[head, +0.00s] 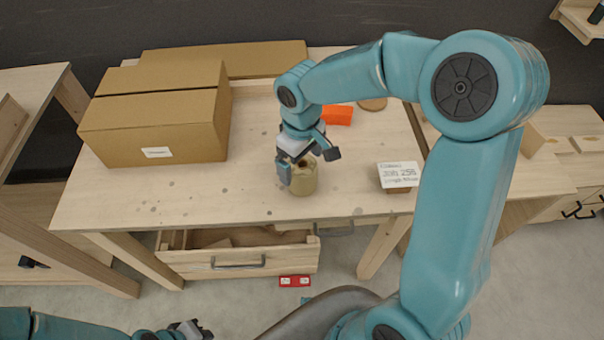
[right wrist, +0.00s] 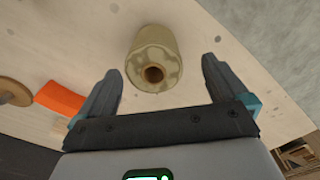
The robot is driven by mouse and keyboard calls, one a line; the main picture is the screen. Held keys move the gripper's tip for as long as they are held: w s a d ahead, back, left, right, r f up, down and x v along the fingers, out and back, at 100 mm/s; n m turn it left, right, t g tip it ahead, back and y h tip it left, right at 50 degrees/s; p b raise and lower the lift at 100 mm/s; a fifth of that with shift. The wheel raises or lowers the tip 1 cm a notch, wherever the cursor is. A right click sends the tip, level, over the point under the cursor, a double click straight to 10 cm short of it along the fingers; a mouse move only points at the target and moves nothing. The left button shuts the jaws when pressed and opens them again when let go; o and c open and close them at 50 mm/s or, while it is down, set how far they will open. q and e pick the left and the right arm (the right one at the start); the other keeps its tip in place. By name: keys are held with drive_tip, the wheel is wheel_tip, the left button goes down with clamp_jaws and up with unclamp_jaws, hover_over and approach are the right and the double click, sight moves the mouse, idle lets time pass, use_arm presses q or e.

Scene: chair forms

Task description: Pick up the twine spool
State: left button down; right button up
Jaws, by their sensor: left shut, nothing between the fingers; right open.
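The twine spool (head: 303,180) is a tan cylinder standing on the wooden table near its front edge. In the right wrist view the spool (right wrist: 154,58) shows its top with a dark centre hole, between and ahead of the fingertips. My right gripper (head: 309,162) is open just above the spool, with a finger on either side of its top in the head view. The right gripper also shows in the right wrist view (right wrist: 161,75), with nothing held. My left gripper (head: 197,329) is low at the bottom left of the head view, shut and empty, away from the table.
Cardboard boxes (head: 160,120) stand on the table's left side. An orange block (head: 338,115) and a round wooden disc (head: 373,104) lie behind the spool. An open drawer (head: 238,262) sticks out below the table's front edge.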

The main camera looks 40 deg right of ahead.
drive_tip(key=f, duration=0.3)
drive_tip(key=d+f, duration=0.1)
drive_tip(key=shift+w+f, duration=0.2)
drive_tip(key=shift+w, duration=0.15)
drive_tip(key=shift+s+a+f, duration=0.1)
drive_tip(key=shift+f, duration=0.35)
drive_tip(key=c, duration=1.1)
